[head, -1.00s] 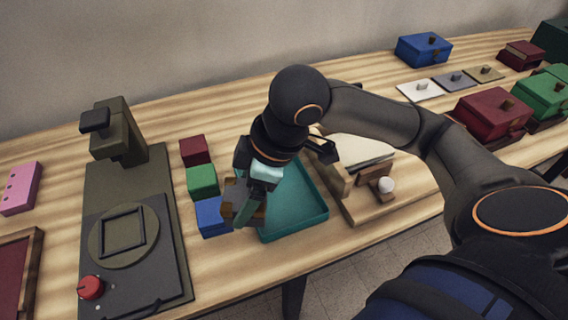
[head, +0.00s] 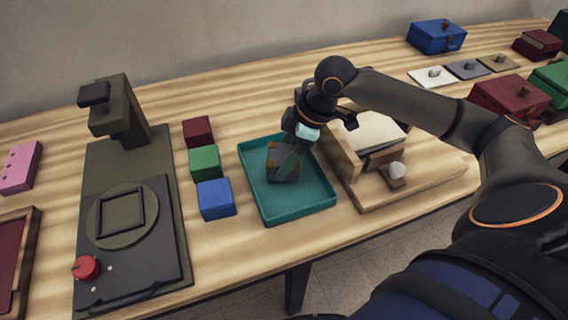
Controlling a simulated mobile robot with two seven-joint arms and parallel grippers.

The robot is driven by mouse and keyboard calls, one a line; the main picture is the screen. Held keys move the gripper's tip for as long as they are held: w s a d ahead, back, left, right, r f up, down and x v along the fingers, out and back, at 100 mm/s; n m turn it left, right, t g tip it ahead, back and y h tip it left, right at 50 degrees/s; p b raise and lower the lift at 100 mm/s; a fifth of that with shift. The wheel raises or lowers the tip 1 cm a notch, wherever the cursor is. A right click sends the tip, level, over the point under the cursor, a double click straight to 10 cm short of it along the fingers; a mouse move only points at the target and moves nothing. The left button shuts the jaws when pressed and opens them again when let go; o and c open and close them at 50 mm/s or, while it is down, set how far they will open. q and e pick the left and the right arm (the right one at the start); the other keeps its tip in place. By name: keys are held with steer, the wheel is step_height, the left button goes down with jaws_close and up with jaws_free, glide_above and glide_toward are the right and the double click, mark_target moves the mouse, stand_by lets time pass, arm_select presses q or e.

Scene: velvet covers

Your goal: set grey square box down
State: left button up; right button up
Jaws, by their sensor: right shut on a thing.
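The grey square box (head: 281,172), with brown patches showing around it, is over the floor of a teal tray (head: 323,199). My right gripper (head: 287,160) reaches down from above and is shut on the box, partly hiding it. I cannot tell whether the box touches the tray floor. My left gripper is not in view.
Dark red (head: 198,131), green (head: 205,162) and blue (head: 215,198) blocks stand left of the tray. A dark press-like machine (head: 163,225) with a red knob is farther left. A wooden fixture (head: 437,184) with a white knob is close on the right. Lidded boxes stand at far right.

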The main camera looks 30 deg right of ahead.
step_height(320, 180, down, 2)
steer(key=shift+s+f, duration=0.1)
steer(key=shift+f, duration=0.15)
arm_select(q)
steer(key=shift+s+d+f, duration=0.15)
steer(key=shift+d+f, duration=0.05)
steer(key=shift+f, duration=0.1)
arm_select(e)
steer(key=shift+r, duration=0.1)
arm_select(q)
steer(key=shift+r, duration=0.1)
arm_select(e)
steer(key=shift+a, duration=0.1)
steer(key=o, duration=1.2)
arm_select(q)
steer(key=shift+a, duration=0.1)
arm_select(e)
steer(key=shift+o, duration=0.2)
arm_select(q)
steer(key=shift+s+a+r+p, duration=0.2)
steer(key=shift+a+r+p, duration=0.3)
steer(key=shift+p, duration=0.45)
arm_select(e)
steer(key=v, duration=1.2)
